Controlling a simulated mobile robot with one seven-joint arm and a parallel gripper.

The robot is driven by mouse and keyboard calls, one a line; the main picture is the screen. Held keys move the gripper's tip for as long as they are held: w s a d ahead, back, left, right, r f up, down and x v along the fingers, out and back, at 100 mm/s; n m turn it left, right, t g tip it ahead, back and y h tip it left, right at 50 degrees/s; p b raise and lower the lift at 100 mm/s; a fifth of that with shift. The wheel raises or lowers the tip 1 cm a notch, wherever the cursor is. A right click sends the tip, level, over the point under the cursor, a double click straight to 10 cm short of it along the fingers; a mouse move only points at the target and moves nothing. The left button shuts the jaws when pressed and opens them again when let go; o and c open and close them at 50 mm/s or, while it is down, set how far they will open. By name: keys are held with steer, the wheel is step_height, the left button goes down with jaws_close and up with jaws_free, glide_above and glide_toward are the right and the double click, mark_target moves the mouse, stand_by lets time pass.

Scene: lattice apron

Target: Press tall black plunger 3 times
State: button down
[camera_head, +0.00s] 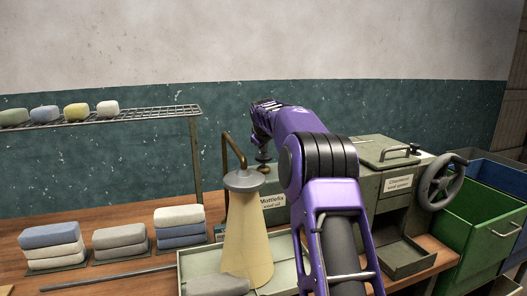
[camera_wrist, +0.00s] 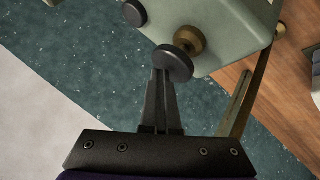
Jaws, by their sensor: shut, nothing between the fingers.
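The pale green-grey machine with a "Mottlefix" label (camera_head: 273,202) stands behind the cream cone. In the wrist view, a round black plunger head (camera_wrist: 174,64) on a brass collar (camera_wrist: 190,40) stands out from the machine's casing (camera_wrist: 232,35). A second, smaller black knob (camera_wrist: 135,13) is beside it. My gripper (camera_wrist: 163,74) is shut and empty, its fingertips right at the larger black head; I cannot tell whether they touch. In the head view, a dark knob (camera_head: 263,157) shows below my wrist; the arm hides part of the machine.
Folded cloth stacks (camera_head: 120,238) lie left, below a wire rack (camera_head: 150,115). A second machine with a handwheel (camera_head: 442,182) and a green bin (camera_head: 487,228) are at right.

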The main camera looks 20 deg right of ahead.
mark_target(264, 157)
steer(key=shift+f, duration=0.5)
steer(key=shift+r, duration=0.15)
steer(key=shift+r+p, duration=2.05)
step_height(264, 157, up, 3)
steer(key=p, duration=0.2)
steer(key=shift+r+p, duration=0.1)
steer(key=shift+p, duration=0.3)
steer(key=shift+r+b, duration=0.3)
steer(key=shift+r, duration=0.65)
stand_by(0.8)
